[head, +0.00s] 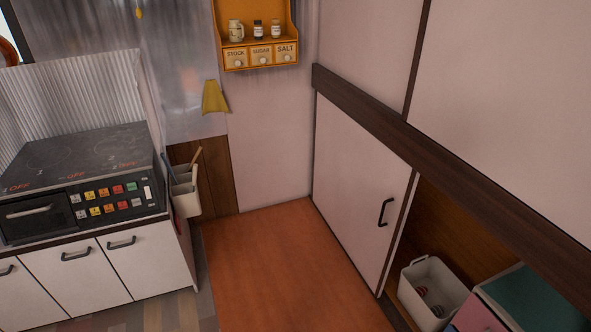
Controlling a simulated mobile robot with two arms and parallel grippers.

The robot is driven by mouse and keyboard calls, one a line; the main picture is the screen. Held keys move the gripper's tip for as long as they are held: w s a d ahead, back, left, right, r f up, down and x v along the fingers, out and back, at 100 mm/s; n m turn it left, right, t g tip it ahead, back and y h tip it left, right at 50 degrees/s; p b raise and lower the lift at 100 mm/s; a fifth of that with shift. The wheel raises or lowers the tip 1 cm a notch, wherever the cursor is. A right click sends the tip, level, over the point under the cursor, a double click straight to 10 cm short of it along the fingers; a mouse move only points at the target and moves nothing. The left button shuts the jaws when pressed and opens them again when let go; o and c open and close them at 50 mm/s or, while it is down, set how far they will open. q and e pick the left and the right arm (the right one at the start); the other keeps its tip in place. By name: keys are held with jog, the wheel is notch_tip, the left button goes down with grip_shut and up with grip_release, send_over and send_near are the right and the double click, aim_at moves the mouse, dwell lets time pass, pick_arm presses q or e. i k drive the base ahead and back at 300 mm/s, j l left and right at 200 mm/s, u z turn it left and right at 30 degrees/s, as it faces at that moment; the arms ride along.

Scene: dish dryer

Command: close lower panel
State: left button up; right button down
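The lower panel (358,187) is a pale pinkish-white sliding door in the right half of the head view. It stands below a dark wooden beam (445,158). It has a black bar handle (385,212) near its right edge. To the right of that edge the lower compartment is open and its brown wooden inside (450,230) shows. The right end of the opening is cut off by the picture's edge. Neither of my grippers is in view.
Inside the opening stand a white bin (436,286) and a teal-topped box (527,296). An orange-brown floor mat (275,262) before the panel is clear. A stove (85,178) on white cabinets (77,272) is at the left. An orange spice shelf (259,42) hangs behind.

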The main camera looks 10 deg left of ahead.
aim_at(364, 191)
jog(key=i+j+u, duration=0.1)
jog(key=i+u, duration=0.6)
jog(key=i+j, duration=0.05)
